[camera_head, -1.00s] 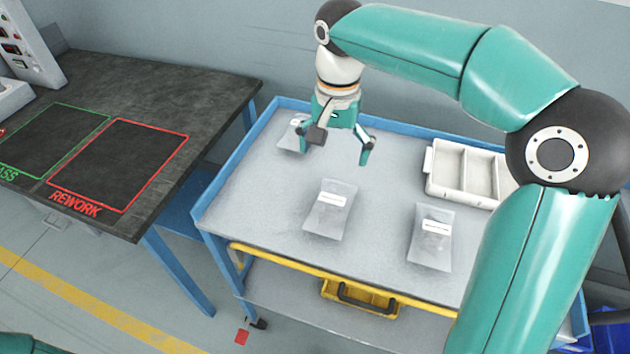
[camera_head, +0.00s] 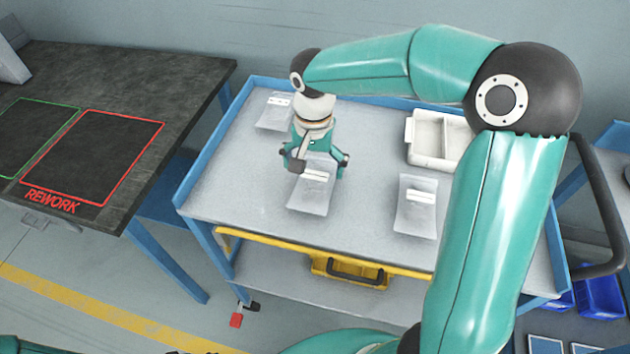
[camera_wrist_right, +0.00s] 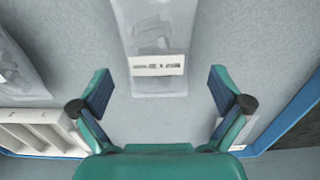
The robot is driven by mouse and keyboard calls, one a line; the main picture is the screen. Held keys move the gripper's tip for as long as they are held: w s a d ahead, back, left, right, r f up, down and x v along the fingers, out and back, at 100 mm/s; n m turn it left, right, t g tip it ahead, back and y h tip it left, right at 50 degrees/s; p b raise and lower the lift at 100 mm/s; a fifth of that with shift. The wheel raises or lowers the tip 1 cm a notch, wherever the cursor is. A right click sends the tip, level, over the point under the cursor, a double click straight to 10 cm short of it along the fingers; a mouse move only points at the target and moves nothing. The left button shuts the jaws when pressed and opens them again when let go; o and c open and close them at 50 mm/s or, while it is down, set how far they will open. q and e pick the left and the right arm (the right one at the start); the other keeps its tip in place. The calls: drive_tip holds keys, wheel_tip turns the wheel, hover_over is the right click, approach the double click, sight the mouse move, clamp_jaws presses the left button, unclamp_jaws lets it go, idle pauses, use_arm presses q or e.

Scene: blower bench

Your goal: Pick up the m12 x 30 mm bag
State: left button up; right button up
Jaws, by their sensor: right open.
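Three clear bags with white labels lie on the cart top; their print is too small to read, so I cannot tell which is the m12 x 30 mm one. The middle bag (camera_head: 311,196) lies under my right gripper (camera_head: 318,166). The right bag (camera_head: 416,208) lies to its right, and the far-left bag (camera_head: 273,112) lies behind. In the right wrist view, my right gripper (camera_wrist_right: 160,78) is open and empty, its fingers on either side of the labelled end of a bag (camera_wrist_right: 155,35) holding grey parts. Its height above the bag is hard to judge. My left gripper is out of view.
A dark bench (camera_head: 190,85) with a red REWORK outline stands at left. Bare cart surface separates the bags.

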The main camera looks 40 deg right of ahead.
sight(315, 175)
drive_tip(key=f, duration=0.4)
drive_tip(key=shift+s+f, duration=0.15)
drive_tip(key=shift+s, duration=0.1)
drive_tip(key=shift+c, duration=0.3)
drive_tip(key=c, duration=1.3)
drive_tip(key=shift+r, duration=0.2)
